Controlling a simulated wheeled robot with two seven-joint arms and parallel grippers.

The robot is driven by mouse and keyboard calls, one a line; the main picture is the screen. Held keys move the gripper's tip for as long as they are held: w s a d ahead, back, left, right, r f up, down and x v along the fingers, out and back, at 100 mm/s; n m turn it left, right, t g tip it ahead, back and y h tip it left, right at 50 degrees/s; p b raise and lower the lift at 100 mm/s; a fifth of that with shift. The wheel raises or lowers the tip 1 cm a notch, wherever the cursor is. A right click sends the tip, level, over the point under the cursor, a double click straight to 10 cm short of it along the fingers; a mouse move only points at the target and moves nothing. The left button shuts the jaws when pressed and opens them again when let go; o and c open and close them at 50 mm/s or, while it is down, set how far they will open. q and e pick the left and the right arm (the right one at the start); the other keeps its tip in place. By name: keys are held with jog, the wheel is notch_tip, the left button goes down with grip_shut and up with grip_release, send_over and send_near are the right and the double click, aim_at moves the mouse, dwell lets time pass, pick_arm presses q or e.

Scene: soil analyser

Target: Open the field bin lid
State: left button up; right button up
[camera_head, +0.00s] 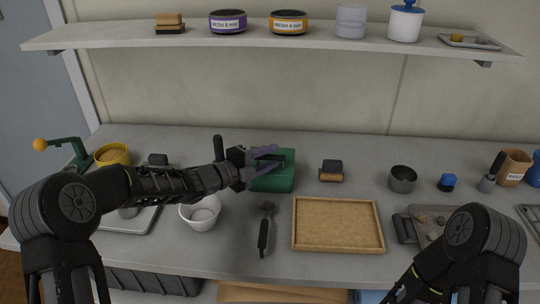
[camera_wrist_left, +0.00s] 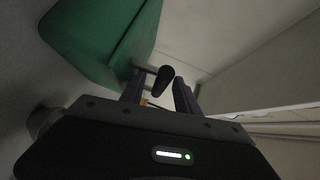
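The green field bin (camera_head: 273,182) stands on the bench near the middle of the head view. Its top is partly hidden by my left gripper (camera_head: 267,160), whose purple fingers are spread at the bin's upper part. In the left wrist view the bin (camera_wrist_left: 100,40) fills the upper left, with a seam along its side. A black rounded handle (camera_wrist_left: 164,77) shows between the parted fingers of the left gripper (camera_wrist_left: 158,92); I cannot tell whether they touch it. The lid looks down, though the arm hides part of it. My right arm shows at the lower right, its gripper out of view.
A white bowl (camera_head: 201,213) and a black-handled scoop (camera_head: 264,230) lie in front of the bin. A wooden tray (camera_head: 338,249) is at front right, a small brush-like block (camera_head: 331,171) right of the bin. A shelf (camera_head: 270,39) runs above the bench.

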pick_arm(q)
jog(key=shift+w+d, duration=0.15)
jog(key=shift+w, duration=0.05)
jog(key=shift+c, duration=0.2)
grip_shut()
dwell(1.2)
